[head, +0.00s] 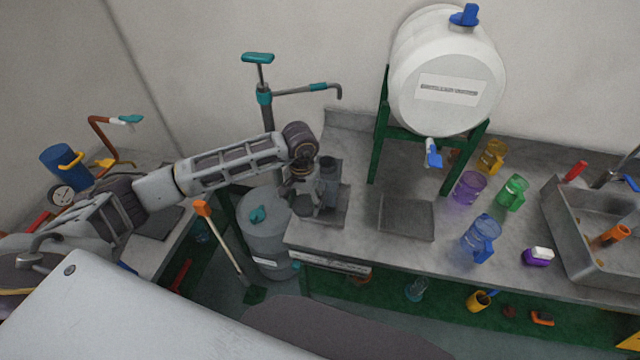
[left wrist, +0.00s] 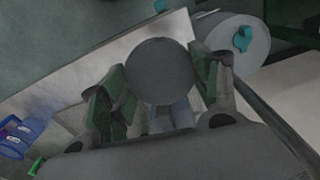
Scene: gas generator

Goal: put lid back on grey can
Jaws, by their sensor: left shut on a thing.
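My left gripper (head: 304,196) is above the left end of the counter. In the left wrist view its green-padded fingers (left wrist: 160,95) are shut on a round grey piece (left wrist: 160,70), which looks like the lid. A dark grey can (head: 329,180) stands upright beside the gripper on a grey tray (head: 338,215). In the left wrist view, a blue-grey shape shows below the round piece; I cannot tell whether it is the can. The can's rim is too small to make out. My right gripper is not in view.
A large grey drum (head: 265,232) with a teal cap stands left of the counter. A white barrel (head: 445,75) on a green stand is behind. A dark square plate (head: 406,217) lies mid-counter. Coloured mugs, including a blue one (head: 481,237), and a sink (head: 590,235) are to the right.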

